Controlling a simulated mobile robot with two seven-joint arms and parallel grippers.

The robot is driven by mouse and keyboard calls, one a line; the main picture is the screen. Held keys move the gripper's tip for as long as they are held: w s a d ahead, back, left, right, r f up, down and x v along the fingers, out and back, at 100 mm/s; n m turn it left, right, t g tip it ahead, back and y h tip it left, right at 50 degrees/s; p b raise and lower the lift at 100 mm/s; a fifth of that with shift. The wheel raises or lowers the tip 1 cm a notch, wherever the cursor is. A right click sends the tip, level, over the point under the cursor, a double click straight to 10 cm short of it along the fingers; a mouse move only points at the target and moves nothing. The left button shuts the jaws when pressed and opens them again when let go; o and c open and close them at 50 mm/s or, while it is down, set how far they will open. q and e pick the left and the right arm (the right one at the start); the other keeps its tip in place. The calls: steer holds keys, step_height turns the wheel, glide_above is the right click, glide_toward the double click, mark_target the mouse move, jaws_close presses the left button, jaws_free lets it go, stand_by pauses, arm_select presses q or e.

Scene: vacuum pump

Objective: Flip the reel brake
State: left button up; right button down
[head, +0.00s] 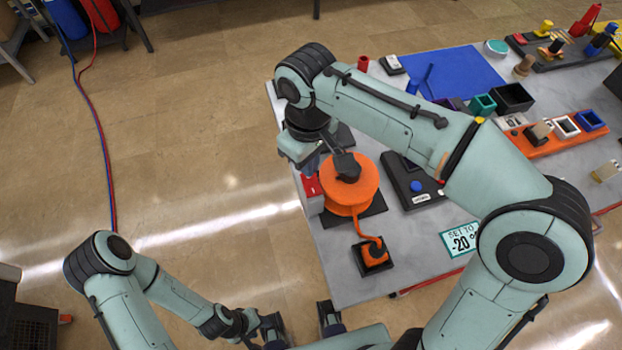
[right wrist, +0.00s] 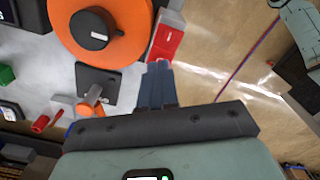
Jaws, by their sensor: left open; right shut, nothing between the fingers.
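An orange reel (head: 350,187) with a black hub knob stands on a dark base at the table's left edge. It also shows in the right wrist view (right wrist: 118,40). A red block with white marks (head: 312,185), perhaps the brake, sits beside the reel on a grey housing; it shows in the right wrist view (right wrist: 168,42). My right gripper (right wrist: 157,66) is shut and empty, its fingertips close to the red block's end; contact cannot be told. In the head view my right wrist partly hides this area. My left gripper (head: 300,322) is open and empty, low and off the table.
An orange hose runs from the reel to a fitting on a black block (head: 374,258). A black box with a blue button (head: 416,187) and a "-20" sign (head: 464,238) lie to the right. Blue mat and trays fill the back.

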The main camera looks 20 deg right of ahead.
arm_select(q)
steer(key=shift+s+f+b, duration=0.2)
steer(key=shift+f+b, duration=0.4)
steer(key=shift+f, duration=0.05)
arm_select(e)
steer(key=shift+f, duration=1)
arm_select(q)
steer(key=shift+r, duration=0.15)
arm_select(e)
steer(key=shift+r, duration=0.1)
step_height(320, 180, up, 3)
steer(key=p, duration=0.2)
steer(key=shift+f+p, duration=0.2)
steer(key=shift+p, duration=0.1)
steer(key=shift+r+p, duration=1.7)
steer(key=shift+r, duration=0.5)
arm_select(q)
steer(key=w+r, duration=0.3)
steer(key=r, duration=0.3)
steer(key=shift+r, duration=0.15)
arm_select(e)
steer(key=shift+f, duration=0.1)
arm_select(q)
steer(key=shift+s, duration=0.1)
